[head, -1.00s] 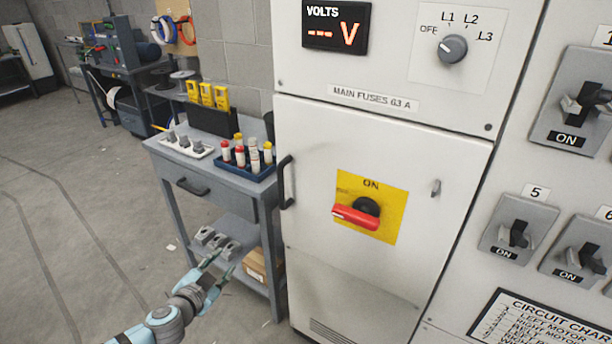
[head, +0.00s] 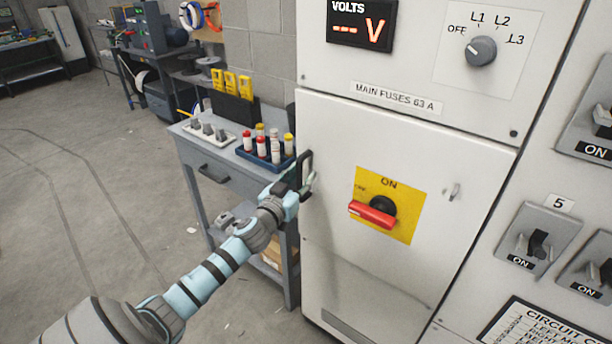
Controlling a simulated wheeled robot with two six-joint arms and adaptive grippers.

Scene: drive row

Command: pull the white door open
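The white door (head: 335,255) of the cabinet, under the "MAIN FUSES 63 A" label, is closed. Its black upright handle (head: 306,162) is on the left edge. My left gripper (head: 304,184) is at the lower part of this handle, and a pale fingertip shows just right of it. The gripper and handle overlap in the picture, so I cannot tell whether the fingers grip it. My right gripper is not in view.
A grey workbench (head: 232,168) stands close left of the door, with a blue tray (head: 243,155) of fuses on top and a drawer in front. More switches (head: 538,240) are on the panel at right. The floor (head: 90,200) at left is clear.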

